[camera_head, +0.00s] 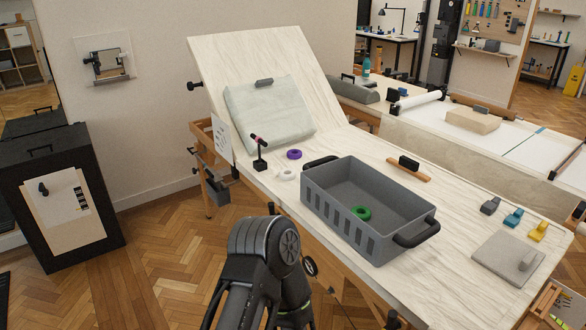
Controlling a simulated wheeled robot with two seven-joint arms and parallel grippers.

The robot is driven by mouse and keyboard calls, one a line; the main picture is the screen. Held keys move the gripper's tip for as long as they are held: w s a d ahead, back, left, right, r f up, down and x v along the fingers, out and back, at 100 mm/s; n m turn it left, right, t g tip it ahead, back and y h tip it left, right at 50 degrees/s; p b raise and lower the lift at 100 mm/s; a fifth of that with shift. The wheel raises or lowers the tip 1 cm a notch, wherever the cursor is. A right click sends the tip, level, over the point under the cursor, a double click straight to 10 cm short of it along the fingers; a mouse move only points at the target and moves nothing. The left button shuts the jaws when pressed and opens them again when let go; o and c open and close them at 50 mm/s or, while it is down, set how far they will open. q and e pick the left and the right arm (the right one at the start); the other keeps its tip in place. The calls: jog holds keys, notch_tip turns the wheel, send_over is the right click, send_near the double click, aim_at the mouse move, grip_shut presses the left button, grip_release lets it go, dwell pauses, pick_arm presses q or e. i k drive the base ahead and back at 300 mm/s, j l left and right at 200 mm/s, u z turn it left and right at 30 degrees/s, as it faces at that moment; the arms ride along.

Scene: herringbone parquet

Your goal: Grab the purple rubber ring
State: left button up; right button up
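The purple rubber ring (294,154) lies flat on the white-covered table (345,143). It is left of the grey crate (333,215), near the lower edge of a pale cushion, and nothing covers it. A white ring (287,175) lies just in front of it, apart from it. A green ring (361,213) lies inside the crate. One of my arms rises from the bottom of the picture, left of the crate, but no gripper fingers show. I see neither gripper, and the purple ring is untouched.
A small black stand with a pink tip (259,152) stands left of the rings. The pale cushion (269,115) leans on the raised backrest (262,57). The crate's high walls and handles stand right of the rings. Grey, blue and yellow items lie far right.

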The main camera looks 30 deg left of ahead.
aim_at(292, 154)
jog(key=u, duration=1.15)
jog(key=i+j+z, duration=0.1)
jog(key=z, duration=0.4)
jog(key=j+z, duration=0.15)
jog(key=z, duration=0.3)
jog(key=i+j+z, duration=0.1)
jog(key=z, duration=0.4)
jog(key=j+z, duration=0.25)
jog(key=z, duration=0.2)
jog(key=j+z, duration=0.15)
jog(key=j, duration=0.3)
jog(key=k+j+z, duration=0.2)
jog(key=j, duration=0.3)
jog(key=j+z, duration=0.15)
jog(key=j, duration=0.3)
jog(key=k+j+z, duration=0.2)
jog(key=j, duration=0.25)
jog(key=k+j+z, duration=0.15)
jog(key=j, duration=0.3)
jog(key=k+j+z, duration=0.15)
jog(key=j, duration=0.25)
jog(key=k+j+z, duration=0.2)
jog(key=j, duration=0.15)
jog(key=k+j, duration=0.2)
jog(key=j, duration=0.2)
jog(key=k+j, duration=0.2)
jog(key=j, duration=0.2)
jog(key=k+j, duration=0.2)
jog(key=j, duration=0.2)
